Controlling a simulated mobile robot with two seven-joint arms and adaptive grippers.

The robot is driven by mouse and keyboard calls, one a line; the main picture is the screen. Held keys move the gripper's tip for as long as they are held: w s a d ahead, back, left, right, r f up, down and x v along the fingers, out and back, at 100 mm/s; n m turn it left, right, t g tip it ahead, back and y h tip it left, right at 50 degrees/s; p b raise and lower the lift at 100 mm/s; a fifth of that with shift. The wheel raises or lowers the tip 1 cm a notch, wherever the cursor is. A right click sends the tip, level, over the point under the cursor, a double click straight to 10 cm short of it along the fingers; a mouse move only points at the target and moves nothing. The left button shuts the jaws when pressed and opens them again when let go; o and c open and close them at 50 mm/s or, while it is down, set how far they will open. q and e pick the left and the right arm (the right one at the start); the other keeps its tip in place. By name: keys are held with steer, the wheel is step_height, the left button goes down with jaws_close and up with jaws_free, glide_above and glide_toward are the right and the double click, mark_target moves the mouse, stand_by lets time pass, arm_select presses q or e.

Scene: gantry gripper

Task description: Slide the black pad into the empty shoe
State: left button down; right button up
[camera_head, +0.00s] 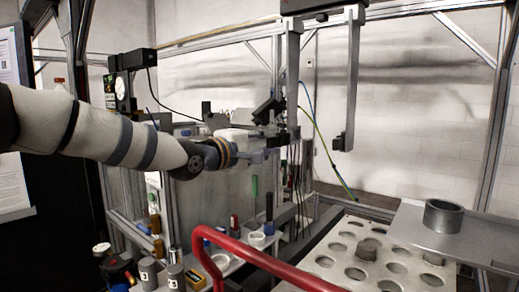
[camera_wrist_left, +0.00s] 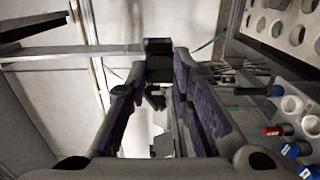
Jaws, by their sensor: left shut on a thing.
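My left gripper (camera_head: 272,145) reaches in from the left to the lower end of the gantry's left jaw (camera_head: 293,75). It is shut on the black pad. The pad (camera_wrist_left: 158,60) shows as a dark block between the purple-lined fingertips (camera_wrist_left: 160,72) in the left wrist view. There it lines up with the end of a grey bar (camera_wrist_left: 70,54). The empty shoe is not clear; I cannot tell if the pad touches it or is inside it. The gantry's right jaw (camera_head: 353,80) carries a dark block (camera_head: 343,142) at its lower end. My right gripper is not in view.
A red bar (camera_head: 262,260) crosses the foreground. A tray with round holes (camera_head: 325,262) lies at lower right, beside a grey plate (camera_head: 420,235) bearing a metal ring (camera_head: 443,216). Bottles and small containers crowd the lower left. Thin cables hang near the left jaw.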

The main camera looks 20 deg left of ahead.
mark_target(278, 140)
arm_select(q)
steer(key=shift+w+d, duration=0.25)
steer(key=shift+w, duration=0.35)
steer(key=shift+r, duration=0.2)
arm_select(e)
steer(key=shift+s+f, duration=0.4)
steer(key=shift+w+r, duration=0.2)
stand_by(0.4)
arm_select(q)
steer(key=shift+w+d+f, duration=0.1)
steer(key=shift+w+f, duration=0.05)
steer(key=shift+w, duration=0.1)
steer(key=shift+w+b, duration=0.2)
steer(key=shift+b, duration=0.1)
arm_select(e)
steer(key=shift+s+f, duration=0.35)
